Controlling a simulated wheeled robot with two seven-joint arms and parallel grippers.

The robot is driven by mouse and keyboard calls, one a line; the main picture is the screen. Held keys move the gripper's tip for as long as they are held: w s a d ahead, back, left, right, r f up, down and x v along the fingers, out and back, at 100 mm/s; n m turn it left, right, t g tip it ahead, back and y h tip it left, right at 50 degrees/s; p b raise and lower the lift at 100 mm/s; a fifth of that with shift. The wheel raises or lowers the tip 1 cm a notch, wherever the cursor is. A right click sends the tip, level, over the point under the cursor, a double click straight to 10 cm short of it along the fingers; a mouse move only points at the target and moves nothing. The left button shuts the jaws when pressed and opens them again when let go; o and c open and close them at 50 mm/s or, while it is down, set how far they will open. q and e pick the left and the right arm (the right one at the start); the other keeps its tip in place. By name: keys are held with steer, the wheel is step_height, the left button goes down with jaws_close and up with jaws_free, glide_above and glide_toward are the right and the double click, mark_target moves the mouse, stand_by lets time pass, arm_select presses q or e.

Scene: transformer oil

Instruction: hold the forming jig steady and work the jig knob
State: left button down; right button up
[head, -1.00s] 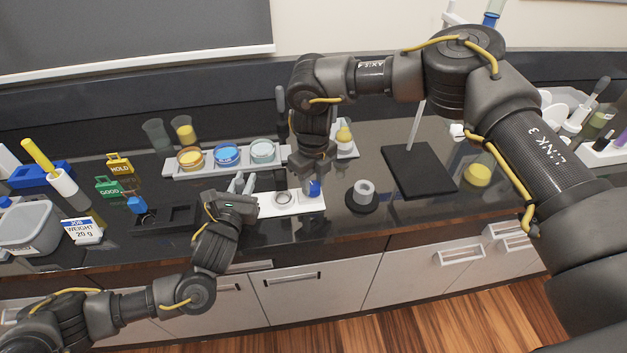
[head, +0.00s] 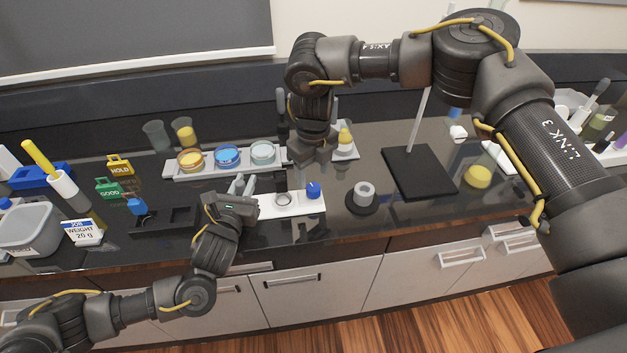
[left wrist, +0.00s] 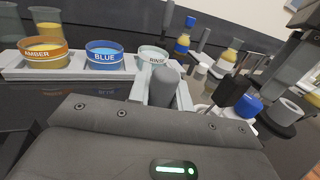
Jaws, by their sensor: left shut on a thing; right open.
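The forming jig is a flat white plate (head: 267,207) on the dark bench with a round metal ring (head: 283,200) in its middle. Its blue jig knob (head: 313,190) stands at the right end and also shows in the left wrist view (left wrist: 248,106). My left gripper (head: 243,186) is shut at the jig's left end; the exact contact is hidden by its fingers and body. My right gripper (head: 311,156) is open and empty, above and behind the knob, apart from it.
Behind the jig is a pale rack (head: 176,174) with amber, blue and rinse dishes. A round black base with a grey ring (head: 364,192) stands right of the jig, near a black stand plate (head: 418,172). A dark tray (head: 160,222) lies to the left.

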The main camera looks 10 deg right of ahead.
mark_target(313, 187)
arm_select(q)
steer(key=shift+f, duration=0.1)
arm_select(e)
step_height(313, 187, up, 8)
stand_by(0.4)
